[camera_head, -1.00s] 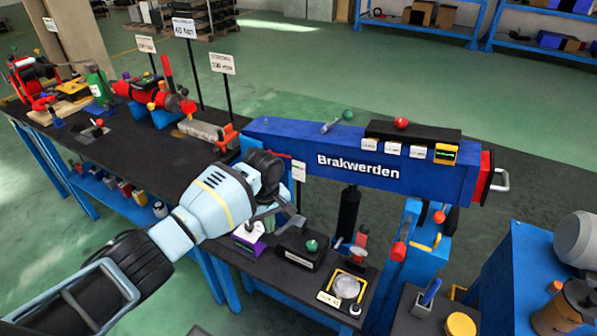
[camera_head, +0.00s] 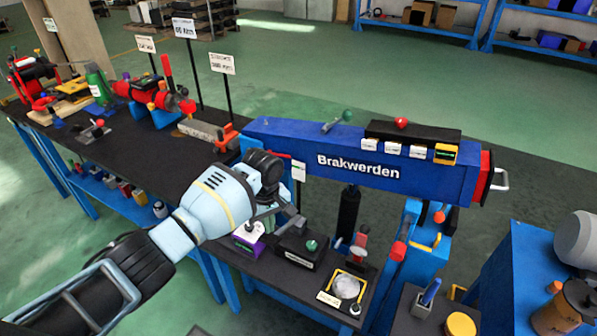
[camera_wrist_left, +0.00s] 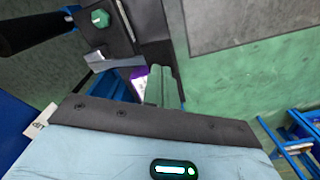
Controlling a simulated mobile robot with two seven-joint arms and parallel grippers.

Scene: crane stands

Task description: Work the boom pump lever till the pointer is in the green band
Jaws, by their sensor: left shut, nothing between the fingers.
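The blue boom (camera_head: 385,178) marked "Brakwerden" lies across the middle of the head view. My left gripper (camera_head: 288,217) is below its left part, over the bench and beside a black box with a green knob (camera_head: 311,245). In the left wrist view its fingers (camera_wrist_left: 165,88) are together and empty, near a purple-based unit (camera_wrist_left: 138,78) and a grey bar (camera_wrist_left: 112,62). I cannot tell whether they touch the bar, or which part is the pump lever. A round dial in a yellow frame (camera_head: 346,286) sits on the bench; its pointer and band are too small to read.
A red-handled part (camera_head: 361,240) stands near the dial. Red and black machines (camera_head: 150,92) and sign posts stand on the long dark bench (camera_head: 120,150) at left. A blue cabinet (camera_head: 510,270) with a grey motor is at right. Open green floor lies behind the boom.

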